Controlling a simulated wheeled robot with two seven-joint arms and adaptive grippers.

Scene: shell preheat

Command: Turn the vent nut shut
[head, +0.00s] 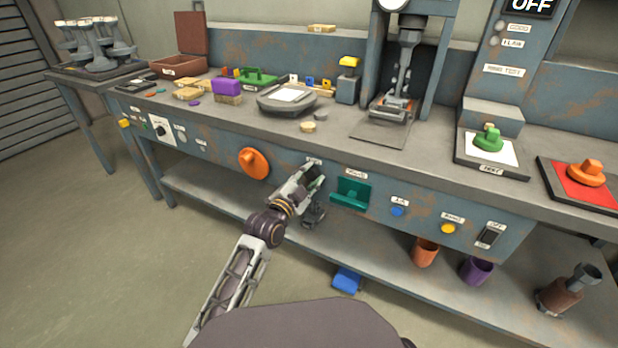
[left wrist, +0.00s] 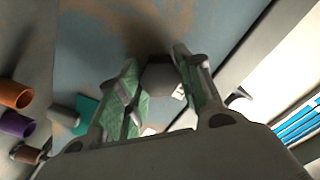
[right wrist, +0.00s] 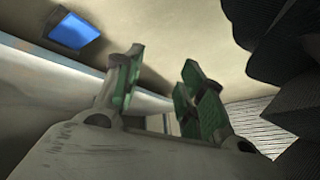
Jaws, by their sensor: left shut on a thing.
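The vent nut (left wrist: 160,76) is a dark grey hexagonal nut on the blue, rust-stained front panel of the bench. In the left wrist view it sits between the two green-padded fingers of my left gripper (left wrist: 156,66), which is shut on it. In the head view my left gripper (head: 314,178) is against the panel, between the orange knob and the green handle, and hides the nut. My right gripper (right wrist: 163,72) shows only in its own wrist view. Its fingers stand apart with nothing between them.
An orange knob (head: 254,163) is left of my left gripper; a green handle (head: 350,193) is close on its right. A blue button (head: 397,211), yellow button (head: 448,228) and switch (head: 488,236) follow. Cups stand on the lower shelf. A blue object (head: 347,279) lies below.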

